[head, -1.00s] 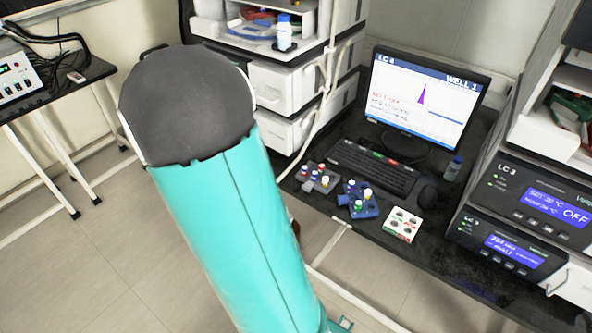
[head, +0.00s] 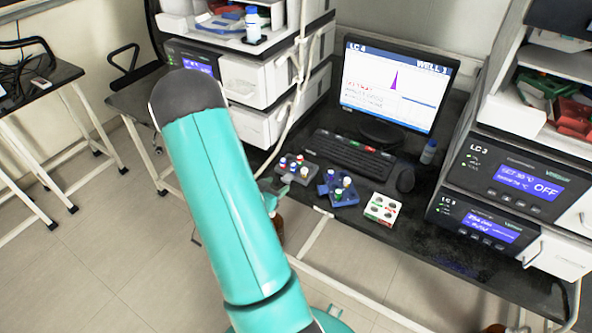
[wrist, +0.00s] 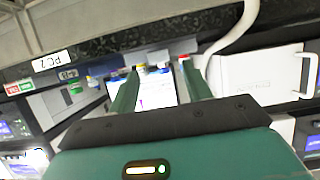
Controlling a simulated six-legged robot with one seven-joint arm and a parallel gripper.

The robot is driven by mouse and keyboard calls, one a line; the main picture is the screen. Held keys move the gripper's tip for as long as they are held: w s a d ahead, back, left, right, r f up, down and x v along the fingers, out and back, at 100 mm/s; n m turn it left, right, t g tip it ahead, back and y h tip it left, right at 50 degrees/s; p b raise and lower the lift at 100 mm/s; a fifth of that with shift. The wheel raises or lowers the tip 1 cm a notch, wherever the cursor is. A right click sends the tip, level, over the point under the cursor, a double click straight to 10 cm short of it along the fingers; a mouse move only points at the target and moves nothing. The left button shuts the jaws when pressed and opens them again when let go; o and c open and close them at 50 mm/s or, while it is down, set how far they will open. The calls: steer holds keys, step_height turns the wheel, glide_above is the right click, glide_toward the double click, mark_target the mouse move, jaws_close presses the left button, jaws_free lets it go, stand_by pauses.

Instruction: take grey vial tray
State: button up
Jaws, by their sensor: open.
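The grey vial tray (head: 297,174) sits on the dark bench at the left of the row of trays, holding several coloured-cap vials. My gripper (wrist: 160,67) is open, its two green fingers apart in the wrist view. Coloured caps show around and between the fingertips there, but I cannot tell which tray they belong to. I see nothing held.
A blue vial tray (head: 344,197) stands just right of the grey one, and a white tray (head: 382,209) beyond it. A keyboard (head: 352,156), a mouse (head: 405,181) and a monitor (head: 395,88) stand behind. A white tube (head: 299,85) hangs left of the monitor.

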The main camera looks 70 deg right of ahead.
mark_target(285, 181)
steer(key=shift+x, duration=2.75)
steer(key=c, duration=0.9)
